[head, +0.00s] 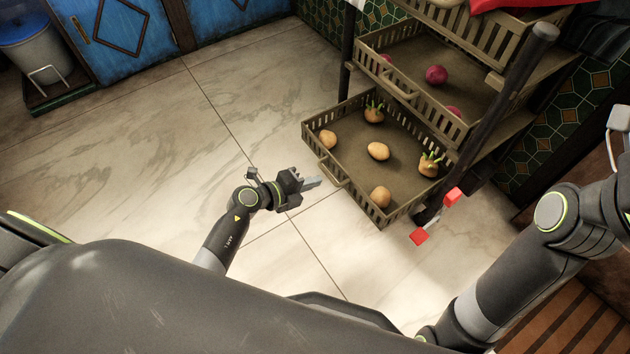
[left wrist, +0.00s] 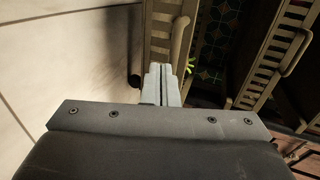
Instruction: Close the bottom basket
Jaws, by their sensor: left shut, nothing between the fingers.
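The bottom basket (head: 346,187) is a wooden slatted drawer at the foot of a rack, pulled out toward me. It holds several potatoes and sprouting roots. Its front handle (head: 332,172) faces my left gripper. My left gripper (head: 314,182) is shut and empty, just in front of the basket's front wall, low near the floor. In the left wrist view its closed fingers (left wrist: 162,84) point at the slatted basket front (left wrist: 160,35), with the handle (left wrist: 180,40) just right of the fingertips. Whether they touch cannot be told.
The middle basket (head: 408,93) above holds red onions and also sticks out somewhat. A dark rack post (head: 500,105) stands at the right side of the baskets. Red blocks (head: 419,237) show near its foot. The tiled floor (head: 130,150) at left is clear.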

